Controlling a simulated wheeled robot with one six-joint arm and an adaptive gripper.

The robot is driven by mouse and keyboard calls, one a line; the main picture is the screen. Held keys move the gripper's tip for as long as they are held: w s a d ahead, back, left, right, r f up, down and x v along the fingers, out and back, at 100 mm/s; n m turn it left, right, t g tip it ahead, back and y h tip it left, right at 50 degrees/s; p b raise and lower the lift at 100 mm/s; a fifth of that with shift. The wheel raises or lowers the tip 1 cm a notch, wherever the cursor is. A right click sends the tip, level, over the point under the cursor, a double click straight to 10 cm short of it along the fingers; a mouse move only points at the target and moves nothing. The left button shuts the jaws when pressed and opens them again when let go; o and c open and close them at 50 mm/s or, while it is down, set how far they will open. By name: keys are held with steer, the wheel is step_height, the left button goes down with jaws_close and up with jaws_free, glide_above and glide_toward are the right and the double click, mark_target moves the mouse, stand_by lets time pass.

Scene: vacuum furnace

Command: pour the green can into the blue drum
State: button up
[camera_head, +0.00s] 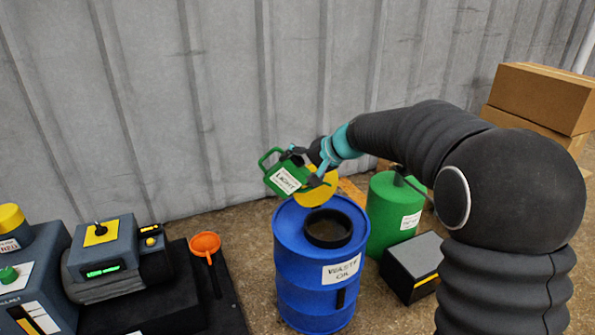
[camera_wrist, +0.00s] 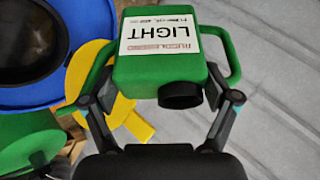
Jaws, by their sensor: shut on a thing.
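The green can (camera_head: 287,179), with a white label reading LIGHT, is held in my gripper (camera_head: 318,172) above the left rim of the blue drum (camera_head: 310,265). The can looks tilted. In the wrist view the can (camera_wrist: 190,75) sits between my gripper's fingers (camera_wrist: 160,105), with its black spout (camera_wrist: 181,95) facing the camera. The drum, labelled as waste oil, has a black collar opening (camera_head: 328,228) on top; its rim also shows in the wrist view (camera_wrist: 88,22). I see no liquid flowing.
A yellow disc-shaped lid (camera_head: 315,191) stands by the drum's far rim, behind the can. A larger green container (camera_head: 390,215) and a dark box (camera_head: 412,265) stand right of the drum. An orange funnel (camera_head: 205,246) and a pump unit (camera_head: 103,260) are at left. Cardboard boxes (camera_head: 540,95) are at right.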

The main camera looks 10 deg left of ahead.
steer(key=shift+d+r+y+b, duration=0.25)
steer(key=shift+r+y+b, duration=0.15)
steer(key=shift+b, duration=0.4)
steer(key=shift+d+r+m+y, duration=0.4)
steer(key=shift+d+r+y, duration=0.35)
steer(key=shift+y, duration=0.35)
steer(key=shift+w+d+r+m+y, duration=0.1)
steer(key=shift+d+r+m+y, duration=0.05)
steer(key=shift+d+r+y, duration=0.35)
steer(key=shift+d+r+m+y, duration=0.15)
steer(key=shift+d+y, duration=0.15)
steer(key=shift+y, duration=0.3)
stand_by(5.0)
